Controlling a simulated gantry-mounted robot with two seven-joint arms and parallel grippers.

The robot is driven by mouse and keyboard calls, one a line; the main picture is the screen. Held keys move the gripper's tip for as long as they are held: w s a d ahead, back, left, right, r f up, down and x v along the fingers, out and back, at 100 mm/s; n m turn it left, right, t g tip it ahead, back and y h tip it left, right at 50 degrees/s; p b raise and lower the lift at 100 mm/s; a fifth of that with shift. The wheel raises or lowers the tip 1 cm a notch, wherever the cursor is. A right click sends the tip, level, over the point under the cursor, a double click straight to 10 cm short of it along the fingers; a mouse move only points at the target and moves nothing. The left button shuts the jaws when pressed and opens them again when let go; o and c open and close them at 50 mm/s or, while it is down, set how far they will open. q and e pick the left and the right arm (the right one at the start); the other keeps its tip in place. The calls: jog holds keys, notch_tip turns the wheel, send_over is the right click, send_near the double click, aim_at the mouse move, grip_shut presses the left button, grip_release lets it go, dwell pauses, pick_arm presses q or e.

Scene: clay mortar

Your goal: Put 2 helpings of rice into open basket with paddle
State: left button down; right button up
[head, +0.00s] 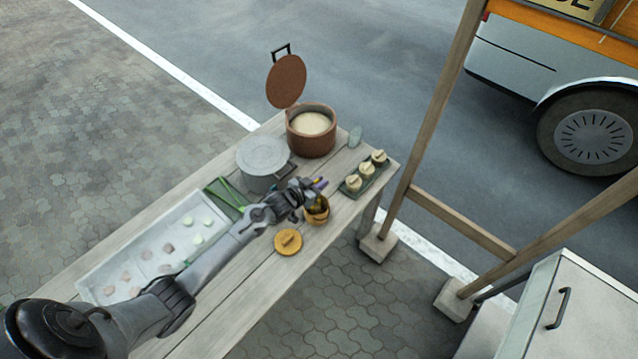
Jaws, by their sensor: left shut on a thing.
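The open basket (318,216) is a small round tan basket near the table's front edge, with something dark green showing inside. My left gripper (312,192) is at its upper rim and is shut, seemingly on the basket; the fingers partly hide the contact. The rice (311,123) is a pale mass in a round brown pot (311,144) at the table's far end, its lid (286,82) raised. A pale flat oval object (355,137), perhaps the paddle, is right of the pot. My right gripper is not in view.
A grey lidded pot (264,157) stands left of the brown pot. A round tan lid (288,242) lies beside the basket. A dark tray (366,177) holds 3 lidded baskets. A long pale tray (150,245) holds several pieces. Wooden posts (432,110) stand right.

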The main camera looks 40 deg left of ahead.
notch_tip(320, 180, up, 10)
jog(key=p, duration=0.9)
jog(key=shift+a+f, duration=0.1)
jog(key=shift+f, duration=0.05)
dwell(0.6)
